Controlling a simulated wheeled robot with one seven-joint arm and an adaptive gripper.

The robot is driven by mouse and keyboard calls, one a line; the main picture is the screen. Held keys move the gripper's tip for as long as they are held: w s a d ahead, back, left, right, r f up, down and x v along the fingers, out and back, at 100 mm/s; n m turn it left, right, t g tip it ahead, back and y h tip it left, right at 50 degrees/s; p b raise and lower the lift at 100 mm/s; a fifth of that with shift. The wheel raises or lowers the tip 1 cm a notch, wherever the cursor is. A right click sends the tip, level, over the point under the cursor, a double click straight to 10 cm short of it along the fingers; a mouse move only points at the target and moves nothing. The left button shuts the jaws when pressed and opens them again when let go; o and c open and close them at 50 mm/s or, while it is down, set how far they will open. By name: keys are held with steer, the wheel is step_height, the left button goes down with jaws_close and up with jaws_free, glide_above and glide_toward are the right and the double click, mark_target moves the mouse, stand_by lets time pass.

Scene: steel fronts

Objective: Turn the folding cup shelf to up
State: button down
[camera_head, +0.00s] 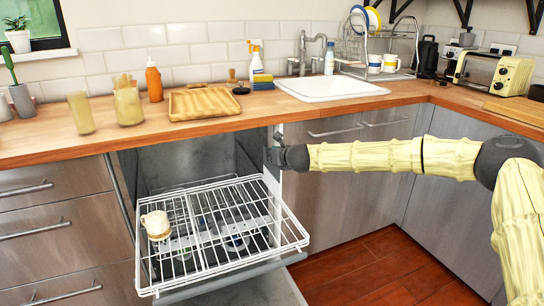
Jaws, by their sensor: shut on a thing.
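My gripper (270,152) is at the right side of the open dishwasher, above the rear right corner of its pulled-out rack. It points left and is shut. What sits between its fingers is small and mostly hidden; it appears to be the edge of the folding cup shelf, which I cannot clearly tell from the rack's other wires. The white wire rack (160,289) extends out of the opening. A cream mug (156,225) stands on its left part.
The wooden counter (230,122) runs above the dishwasher and my gripper is close under its front edge. A cutting board (204,103), bottles and a sink (330,88) stand on it. Drawers (45,215) flank the left. The floor (380,270) at right is clear.

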steer(key=shift+d, duration=0.1)
steer(key=c, duration=1.5)
jaws_free()
steer(key=shift+s, duration=0.1)
steer(key=v, duration=1.1)
steer(key=shift+s+d+r, duration=0.2)
steer(key=shift+s+d, duration=0.05)
steer(key=shift+s, duration=0.05)
